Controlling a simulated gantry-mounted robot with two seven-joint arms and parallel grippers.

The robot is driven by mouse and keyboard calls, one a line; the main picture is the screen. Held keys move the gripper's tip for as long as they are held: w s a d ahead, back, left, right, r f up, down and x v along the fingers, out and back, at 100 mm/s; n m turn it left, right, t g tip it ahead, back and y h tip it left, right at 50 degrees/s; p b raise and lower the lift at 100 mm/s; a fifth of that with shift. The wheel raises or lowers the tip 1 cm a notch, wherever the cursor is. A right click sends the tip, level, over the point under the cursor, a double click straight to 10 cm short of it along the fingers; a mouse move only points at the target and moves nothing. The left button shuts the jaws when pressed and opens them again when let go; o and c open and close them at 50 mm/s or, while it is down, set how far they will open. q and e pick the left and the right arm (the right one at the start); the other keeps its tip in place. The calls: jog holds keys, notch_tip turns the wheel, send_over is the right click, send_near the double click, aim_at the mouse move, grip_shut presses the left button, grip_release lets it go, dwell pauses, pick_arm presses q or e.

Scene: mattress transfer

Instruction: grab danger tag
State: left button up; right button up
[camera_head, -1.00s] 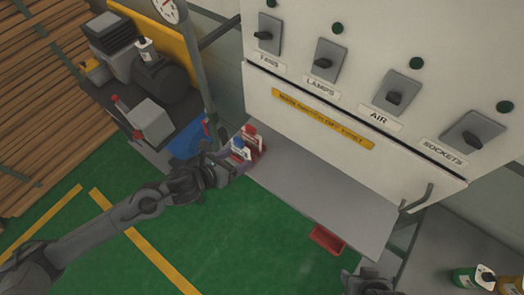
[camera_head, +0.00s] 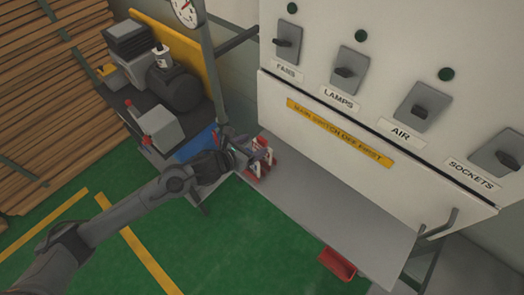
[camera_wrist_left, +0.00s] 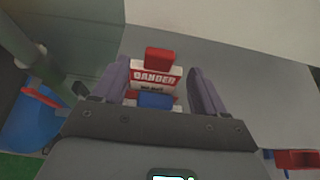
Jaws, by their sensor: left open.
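The danger tag (camera_wrist_left: 155,77) is red and white with the word DANGER, with a red block on top. It stands at the left end of the grey shelf (camera_head: 330,210), and its red parts show in the head view (camera_head: 263,140). A blue block (camera_wrist_left: 155,100) shows just in front of it in the left wrist view. My left gripper (camera_head: 256,156) is open at the tags, its fingers (camera_wrist_left: 160,88) to either side of the danger tag and blue block. Whether they touch is unclear. The hand partly hides the tags in the head view. My right gripper is out of view.
A white cabinet with several switches (camera_head: 423,102) rises behind the shelf. A red tray (camera_head: 337,265) is at the shelf's front edge. A blue bin (camera_head: 196,146) and a cart with machinery (camera_head: 172,85) stand left. The shelf's middle is clear.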

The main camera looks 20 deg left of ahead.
aim_at(260, 141)
pick_arm(q)
jog(key=shift+x, duration=2.15)
jog(key=shift+r, duration=0.15)
jog(key=shift+c, duration=0.3)
grip_shut()
